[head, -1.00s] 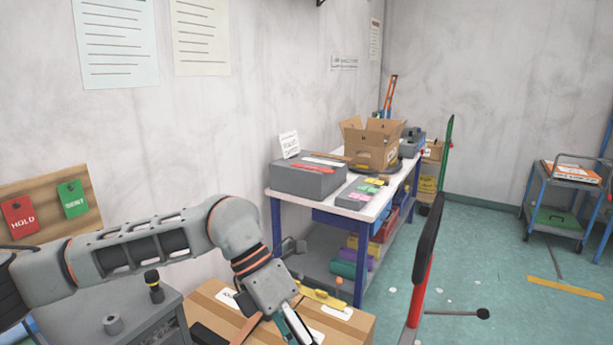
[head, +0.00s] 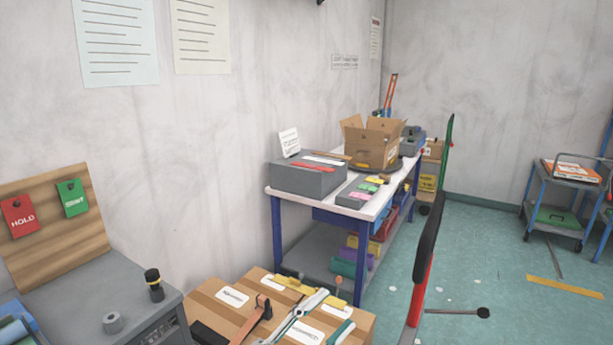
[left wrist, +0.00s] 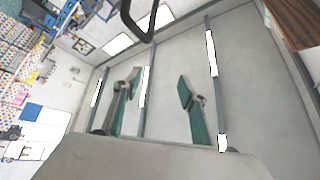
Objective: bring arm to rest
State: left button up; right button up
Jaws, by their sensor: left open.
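My left gripper (left wrist: 159,92) shows in the left wrist view. Its two teal-padded fingers stand well apart with nothing between them. Behind them is a pale ceiling with bright light strips, so the gripper points upward, away from the boxes and benches. I cannot make out my left arm or gripper in the head view. My right gripper is in neither view.
Cardboard boxes (head: 225,318) with tools on top stand at the bottom middle, beside a grey cabinet (head: 85,290). A white-topped bench (head: 380,205) with blue legs stands behind.

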pick_arm(q)
jog(key=a+f+n+t+y, duration=0.2)
jog(key=a+f+n+y, duration=0.4)
jog(key=f, duration=0.4)
jog(key=a+f+n+t+y, duration=0.1)
jog(key=a+f+n+y, duration=0.5)
jog(key=f, duration=0.3)
jog(key=s+a+f+n+g+y, duration=0.2)
jog(key=s+a+f, duration=0.4)
jog(key=s+f, duration=0.1)
jog(key=s+a+f+n+g+y, duration=0.2)
jog(key=s+a+f, duration=0.4)
jog(key=f, duration=0.4)
jog(key=shift+s+f+n+g, duration=0.25)
jog(key=shift+s+n+g, duration=0.25)
jog(key=shift+s, duration=0.2)
